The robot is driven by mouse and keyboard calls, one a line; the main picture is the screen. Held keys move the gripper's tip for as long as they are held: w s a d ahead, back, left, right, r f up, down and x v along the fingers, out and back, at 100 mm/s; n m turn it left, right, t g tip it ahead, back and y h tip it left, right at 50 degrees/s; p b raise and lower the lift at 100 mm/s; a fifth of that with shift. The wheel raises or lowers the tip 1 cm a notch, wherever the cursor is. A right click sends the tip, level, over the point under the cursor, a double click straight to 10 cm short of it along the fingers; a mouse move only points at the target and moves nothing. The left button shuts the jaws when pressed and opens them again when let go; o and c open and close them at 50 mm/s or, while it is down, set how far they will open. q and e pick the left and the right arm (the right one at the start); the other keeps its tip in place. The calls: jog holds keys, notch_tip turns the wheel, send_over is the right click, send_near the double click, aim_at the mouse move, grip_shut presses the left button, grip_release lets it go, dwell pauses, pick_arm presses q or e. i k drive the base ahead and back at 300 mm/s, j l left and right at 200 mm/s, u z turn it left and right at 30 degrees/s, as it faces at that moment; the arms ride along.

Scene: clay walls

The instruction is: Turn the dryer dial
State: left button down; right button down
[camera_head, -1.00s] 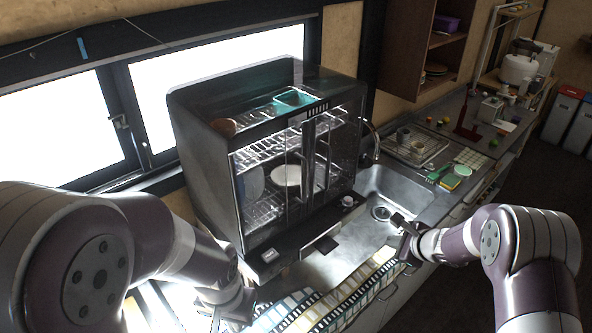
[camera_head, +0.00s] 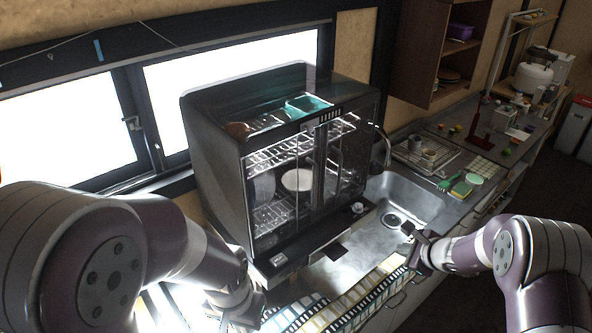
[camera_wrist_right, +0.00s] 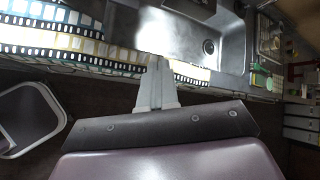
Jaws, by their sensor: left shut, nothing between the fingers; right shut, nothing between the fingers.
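The dish dryer (camera_head: 215,150) is a dark cabinet with clear doors on the counter, with plates and racks inside. Its dial (camera_head: 358,208) is a small light knob at the right of the front base. My right gripper (camera_head: 408,232) is shut and empty, in front of the sink and to the right of the dial, apart from it. In the right wrist view the gripper's closed fingers (camera_wrist_right: 158,68) point toward the counter edge. My left gripper (camera_head: 255,310) is low at the front left of the dryer, its fingers partly hidden against the bright counter.
The metal sink (camera_head: 410,205) lies right of the dryer. A film-patterned mat (camera_head: 345,305) runs along the counter's front. A dish rack (camera_head: 425,158), a sponge (camera_head: 462,188) and a green item stand right of the sink. A bin (camera_wrist_right: 30,118) is on the floor.

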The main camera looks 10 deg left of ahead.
aim_at(358, 208)
jog(key=i+l+u, duration=0.15)
jog(key=u, duration=0.2)
jog(key=i+l+u, duration=0.15)
jog(key=u, duration=0.25)
jog(key=i+l+u, duration=0.1)
jog(key=l+u, duration=0.25)
